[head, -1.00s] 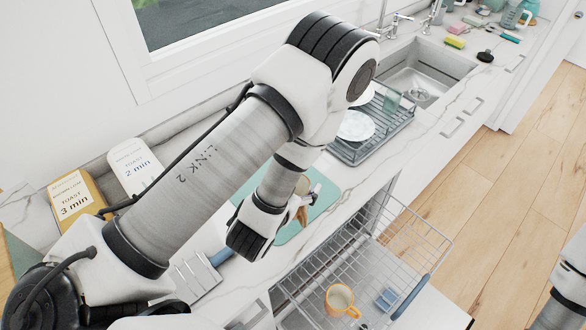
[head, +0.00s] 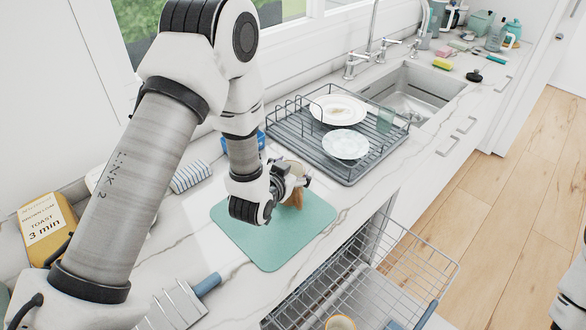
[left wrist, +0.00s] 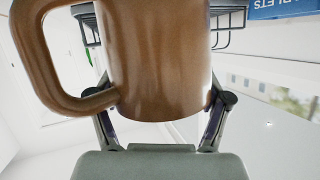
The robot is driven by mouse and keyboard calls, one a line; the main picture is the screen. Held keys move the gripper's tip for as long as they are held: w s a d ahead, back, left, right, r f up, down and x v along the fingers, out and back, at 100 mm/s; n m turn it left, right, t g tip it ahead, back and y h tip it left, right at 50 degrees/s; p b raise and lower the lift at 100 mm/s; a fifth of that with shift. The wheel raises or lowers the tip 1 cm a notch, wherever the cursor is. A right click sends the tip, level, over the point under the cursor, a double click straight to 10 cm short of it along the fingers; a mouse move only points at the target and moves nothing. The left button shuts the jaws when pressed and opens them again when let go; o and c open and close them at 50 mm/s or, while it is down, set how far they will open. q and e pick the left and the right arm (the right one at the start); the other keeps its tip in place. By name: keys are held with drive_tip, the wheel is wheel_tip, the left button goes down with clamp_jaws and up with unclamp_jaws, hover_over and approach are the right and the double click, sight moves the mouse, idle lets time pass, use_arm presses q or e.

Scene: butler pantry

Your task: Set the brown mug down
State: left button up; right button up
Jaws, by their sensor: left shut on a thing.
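The brown mug (left wrist: 160,60) fills the upper middle of the left wrist view, with its handle to the left. My left gripper (left wrist: 162,112) has one finger on each side of it and is shut on it. In the head view my left gripper (head: 285,188) is over the green mat (head: 262,238) on the counter, and the mug (head: 296,168) is mostly hidden by the gripper. I cannot tell whether the mug touches the mat. My right gripper is not in view.
A dish rack (head: 350,172) with plates stands behind the mat, before the sink (head: 420,85). An open dishwasher rack (head: 385,275) is below the counter edge, with an orange mug (head: 341,322) in it. A blue-handled utensil (head: 207,285) lies at front left.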

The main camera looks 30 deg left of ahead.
use_arm(q)
drive_tip(key=shift+w+f, duration=0.1)
drive_tip(key=shift+f, duration=0.45)
drive_tip(key=shift+w+f, duration=0.15)
drive_tip(key=shift+f, duration=0.2)
drive_tip(key=o, duration=1.7)
drive_tip(key=shift+s, duration=0.2)
drive_tip(key=shift+w, duration=0.1)
